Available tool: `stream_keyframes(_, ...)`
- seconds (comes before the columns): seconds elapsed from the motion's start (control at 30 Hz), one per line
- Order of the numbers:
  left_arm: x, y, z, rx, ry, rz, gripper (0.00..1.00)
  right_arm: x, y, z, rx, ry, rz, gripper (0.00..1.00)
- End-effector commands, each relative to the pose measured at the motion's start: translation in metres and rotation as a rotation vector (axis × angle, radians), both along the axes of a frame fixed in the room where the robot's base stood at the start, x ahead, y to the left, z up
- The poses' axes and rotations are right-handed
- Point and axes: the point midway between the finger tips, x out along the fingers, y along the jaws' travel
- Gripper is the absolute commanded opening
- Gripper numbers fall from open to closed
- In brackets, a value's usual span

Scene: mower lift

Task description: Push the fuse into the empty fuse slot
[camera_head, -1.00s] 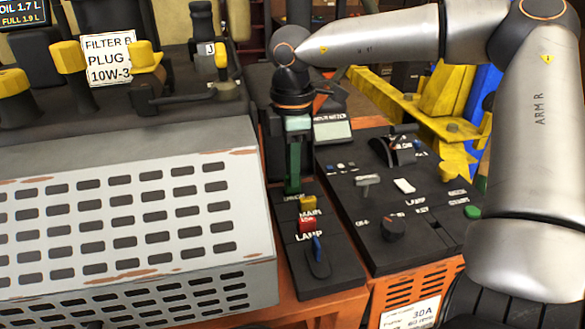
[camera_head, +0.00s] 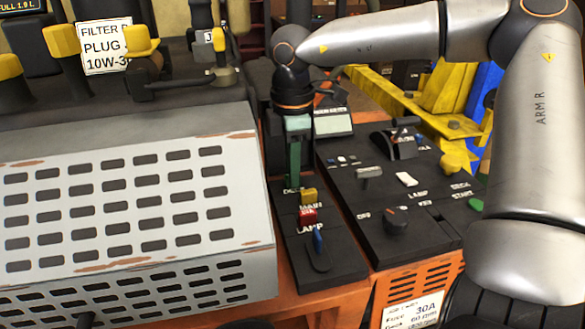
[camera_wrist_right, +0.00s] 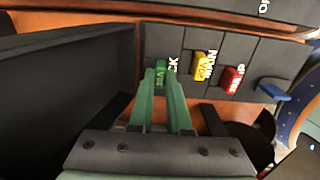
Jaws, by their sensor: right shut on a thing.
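My right gripper (camera_head: 293,183) reaches down to the far end of the black fuse strip (camera_head: 335,281), at the slot labelled DECK. In the right wrist view its green fingers (camera_wrist_right: 164,82) are shut on a green fuse (camera_wrist_right: 161,72). The fuse sits between the tips, at or just above the strip; its lower end is hidden, so I cannot tell how deep it is. A yellow fuse (camera_head: 309,195) stands at MAIN and a red fuse (camera_head: 308,216) at LAMP. My left gripper is not in view.
A blue-tipped part (camera_head: 318,240) stands near the strip's front end. A grey slotted cover (camera_head: 125,200) rises to the left. A black control panel (camera_head: 385,190) with knobs and switches lies to the right. A dark wall stands close left of the fingers in the wrist view.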

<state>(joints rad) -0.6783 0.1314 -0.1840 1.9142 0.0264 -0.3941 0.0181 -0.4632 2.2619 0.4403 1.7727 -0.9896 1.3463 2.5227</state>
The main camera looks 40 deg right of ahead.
Motion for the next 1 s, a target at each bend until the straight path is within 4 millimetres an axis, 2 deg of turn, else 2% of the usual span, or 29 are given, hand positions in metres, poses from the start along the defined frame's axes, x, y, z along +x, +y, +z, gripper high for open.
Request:
stream_keyframes(0.17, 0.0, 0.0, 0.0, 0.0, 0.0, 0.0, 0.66, 0.0, 0.0, 0.0, 0.0, 0.0, 0.0, 0.0)
stream_keyframes(0.2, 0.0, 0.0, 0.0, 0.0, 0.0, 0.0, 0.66, 0.0, 0.0, 0.0, 0.0, 0.0, 0.0, 0.18)
stream_keyframes(0.5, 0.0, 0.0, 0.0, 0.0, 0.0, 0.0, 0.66, 0.0, 0.0, 0.0, 0.0, 0.0, 0.0, 0.51)
stream_keyframes(0.8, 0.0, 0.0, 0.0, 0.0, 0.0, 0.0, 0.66, 0.0, 0.0, 0.003, 0.0, -0.001, 0.0, 0.51)
stream_keyframes(0.87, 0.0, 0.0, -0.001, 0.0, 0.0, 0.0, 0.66, 0.001, -0.001, 0.008, -0.002, -0.002, -0.001, 0.51)
stream_keyframes(1.0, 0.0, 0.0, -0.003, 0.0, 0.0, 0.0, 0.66, 0.001, 0.0, 0.032, -0.003, -0.006, -0.002, 0.51)
